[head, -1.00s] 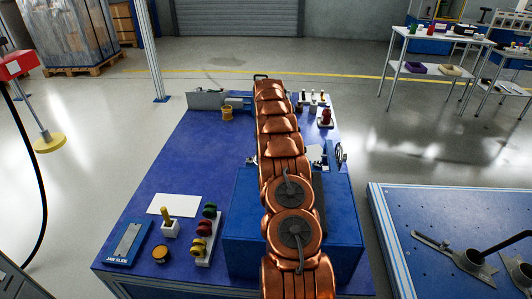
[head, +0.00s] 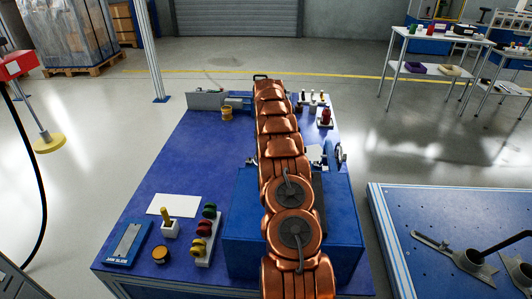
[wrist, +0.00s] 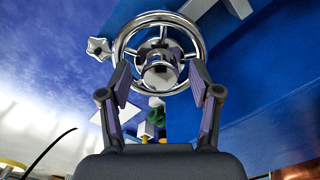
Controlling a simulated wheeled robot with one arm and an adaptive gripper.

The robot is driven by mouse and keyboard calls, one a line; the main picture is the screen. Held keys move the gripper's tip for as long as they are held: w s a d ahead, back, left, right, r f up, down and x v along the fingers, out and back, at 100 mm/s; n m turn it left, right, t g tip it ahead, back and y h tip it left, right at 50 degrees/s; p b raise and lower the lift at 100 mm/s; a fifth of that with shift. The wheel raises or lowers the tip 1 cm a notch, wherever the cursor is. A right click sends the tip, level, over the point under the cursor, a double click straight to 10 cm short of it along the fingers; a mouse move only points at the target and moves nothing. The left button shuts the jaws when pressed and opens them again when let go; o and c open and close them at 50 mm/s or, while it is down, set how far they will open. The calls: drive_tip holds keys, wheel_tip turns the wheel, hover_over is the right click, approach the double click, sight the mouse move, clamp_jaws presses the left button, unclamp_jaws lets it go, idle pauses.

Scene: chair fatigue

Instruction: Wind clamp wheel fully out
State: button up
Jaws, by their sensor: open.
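The clamp wheel is a chrome handwheel (wrist: 160,71) with a round rim, spokes and a central hub. It fills the upper middle of the wrist view. In the head view the wheel (head: 340,155) shows small and edge-on at the right side of the blue block. My gripper (wrist: 159,80) is open, its two pads on either side of the hub and overlapping the lower rim in the picture. I cannot tell whether the pads touch the wheel. In the head view my copper-coloured arm hides the gripper and much of the clamp.
A silver star-shaped knob (wrist: 99,48) sits left of the wheel. The blue bench (head: 190,165) carries a blue block (head: 242,215), a red-topped item (head: 325,116), a coloured spool stand (head: 206,237) and a jaw-slide plate (head: 128,243). A second blue table (head: 400,230) stands right, with floor between.

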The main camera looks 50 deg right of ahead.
drive_tip(key=shift+r, duration=0.1)
drive_tip(key=shift+r, duration=3.65)
